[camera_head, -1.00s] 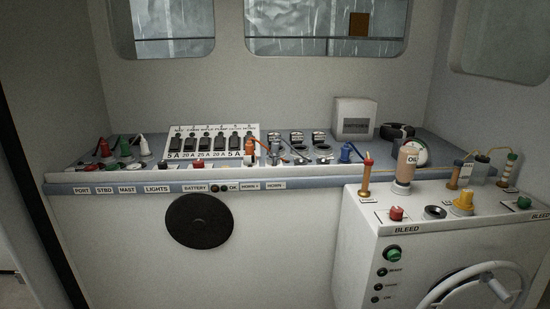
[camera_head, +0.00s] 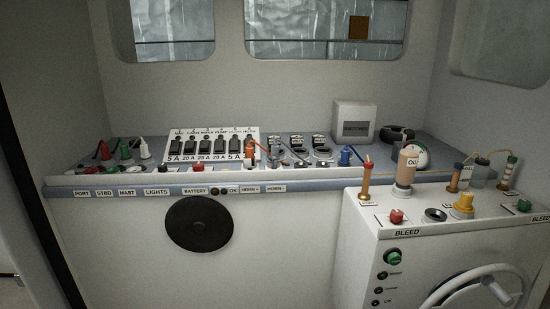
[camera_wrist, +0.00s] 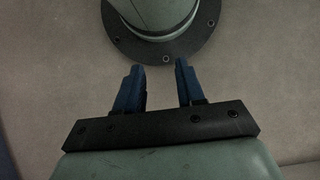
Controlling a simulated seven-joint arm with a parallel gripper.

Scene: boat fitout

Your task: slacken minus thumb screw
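My gripper (camera_wrist: 158,95) shows only in the wrist view, with two blue fingers apart and nothing between them. It is away from the console, beside a grey-green cylinder on a dark bolted flange (camera_wrist: 172,52), apparently part of my own base. In the head view, a HORN + label (camera_head: 249,190) and a label (camera_head: 276,189), apparently HORN -, sit on the console's front edge. An orange plug (camera_head: 250,152) with a lead stands above them, next to small fittings. I cannot tell which fitting is the minus thumb screw; it is too small to make out.
A fuse panel (camera_head: 212,146) stands on the console behind a row of knobs. A grey box (camera_head: 354,122) is at the back. At right, a white cabinet (camera_head: 361,240) carries an OIL bottle (camera_head: 407,167), brass posts, coloured knobs and a handwheel (camera_head: 475,295). A black disc (camera_head: 199,223) is on the console front.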

